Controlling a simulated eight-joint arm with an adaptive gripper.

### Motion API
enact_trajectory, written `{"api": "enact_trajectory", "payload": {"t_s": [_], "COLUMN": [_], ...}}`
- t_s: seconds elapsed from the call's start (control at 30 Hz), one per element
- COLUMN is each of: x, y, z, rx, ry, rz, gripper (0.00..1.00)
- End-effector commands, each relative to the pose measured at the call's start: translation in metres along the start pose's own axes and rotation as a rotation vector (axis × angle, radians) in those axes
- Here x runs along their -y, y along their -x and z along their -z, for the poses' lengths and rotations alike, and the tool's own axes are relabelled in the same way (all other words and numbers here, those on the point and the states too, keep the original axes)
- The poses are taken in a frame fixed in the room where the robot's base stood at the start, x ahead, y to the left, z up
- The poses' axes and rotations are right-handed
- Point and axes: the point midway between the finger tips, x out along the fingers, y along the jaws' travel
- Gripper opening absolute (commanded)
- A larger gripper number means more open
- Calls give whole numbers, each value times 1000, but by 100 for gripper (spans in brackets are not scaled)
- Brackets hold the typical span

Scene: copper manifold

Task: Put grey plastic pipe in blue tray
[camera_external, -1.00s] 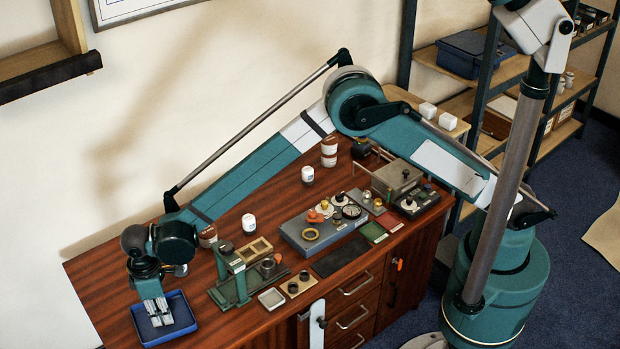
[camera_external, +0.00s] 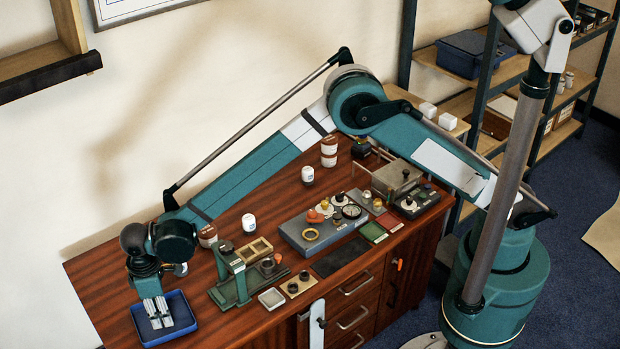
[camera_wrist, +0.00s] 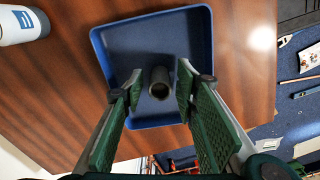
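The blue tray (camera_external: 186,325) lies at the left end of the wooden bench; it also shows in the wrist view (camera_wrist: 203,25). My gripper (camera_external: 159,318) points down over the tray. In the wrist view, its two green-padded fingers (camera_wrist: 160,84) are apart. The grey plastic pipe (camera_wrist: 159,76) is in the tray area between the fingers, its open end facing the camera. A gap shows on each side of the pipe. Whether it rests on the tray floor is hard to tell. In the external view I cannot make out the pipe apart from the fingers.
A green press-like stand (camera_external: 238,282) is right of the tray, with a small pale dish (camera_external: 271,298) near it. A white jar (camera_wrist: 18,24) shows at the wrist view's upper left. Gauges and fittings fill the bench further right. Bare wood surrounds the tray.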

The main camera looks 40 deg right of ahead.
Motion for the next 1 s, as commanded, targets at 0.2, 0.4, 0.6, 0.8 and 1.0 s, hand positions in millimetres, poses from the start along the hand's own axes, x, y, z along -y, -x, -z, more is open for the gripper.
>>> {"api": "enact_trajectory", "payload": {"t_s": [0.2, 0.4, 0.6, 0.8, 1.0], "x": [0, 0, 0, 0, 0], "y": [27, 60, 90, 109, 114], "z": [0, 0, 0, 0, 0], "rx": [0, 0, 0, 0, 0], "ry": [0, 0, 0, 0, 0], "rz": [0, 0, 0, 0, 0], "gripper": [30, 30, 30, 30, 30]}}
